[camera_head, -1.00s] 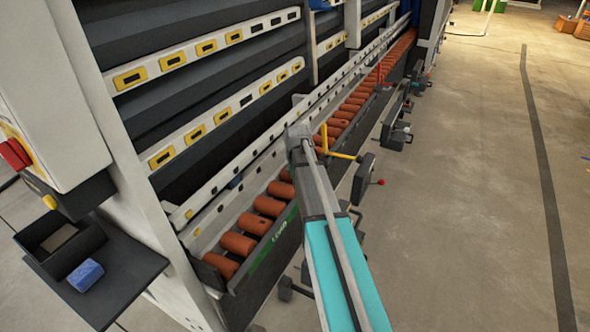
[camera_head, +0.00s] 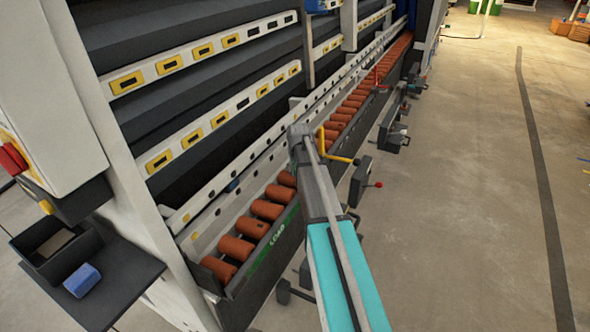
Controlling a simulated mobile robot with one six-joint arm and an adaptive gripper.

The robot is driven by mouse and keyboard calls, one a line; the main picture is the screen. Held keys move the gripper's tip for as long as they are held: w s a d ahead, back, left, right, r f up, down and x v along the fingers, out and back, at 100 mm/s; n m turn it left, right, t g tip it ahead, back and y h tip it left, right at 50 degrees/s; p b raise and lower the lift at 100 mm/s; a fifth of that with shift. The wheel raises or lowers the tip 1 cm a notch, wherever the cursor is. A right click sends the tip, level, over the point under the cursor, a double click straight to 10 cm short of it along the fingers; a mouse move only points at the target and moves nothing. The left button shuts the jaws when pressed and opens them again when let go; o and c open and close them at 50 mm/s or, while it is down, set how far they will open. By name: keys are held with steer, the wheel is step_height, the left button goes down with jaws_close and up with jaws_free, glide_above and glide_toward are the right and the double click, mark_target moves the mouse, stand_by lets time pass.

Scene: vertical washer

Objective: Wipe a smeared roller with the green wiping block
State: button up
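A row of orange-brown rollers (camera_head: 236,248) runs along the washer's low conveyor, from the near end away to the far end. Small dark marks show on some rollers, but I cannot tell which one is smeared. My teal and grey arm reaches up from the bottom over the conveyor's outer edge and covers part of the row. My gripper is hidden beyond the arm's far end, so its fingers do not show. I see no green wiping block. A blue block (camera_head: 82,281) lies on the dark side shelf (camera_head: 125,285) at the lower left.
An open dark box (camera_head: 58,250) with something beige in it stands on the shelf. A green LOAD label (camera_head: 277,240) marks the conveyor front. A yellow bent handle (camera_head: 339,157) and a red-knobbed lever (camera_head: 377,184) stick out beside my arm.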

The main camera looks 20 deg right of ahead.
mark_target(292, 177)
steer(key=shift+f, duration=0.15)
stand_by(0.3)
stand_by(0.4)
steer(key=shift+s+a, duration=1.2)
steer(key=shift+a, duration=0.3)
steer(key=shift+w+a+r+p, duration=0.1)
steer(key=shift+w+r+p, duration=0.05)
steer(key=shift+r+p, duration=1.4)
steer(key=shift+w+a+r+p, duration=0.1)
steer(key=shift+w+r+p, duration=0.05)
steer(key=shift+r+p, duration=1.35)
steer(key=shift+r, duration=0.15)
steer(key=shift+w+a+r+p, duration=0.1)
steer(key=shift+r+p, duration=1.3)
steer(key=shift+r, duration=0.05)
steer(key=shift+r, duration=0.1)
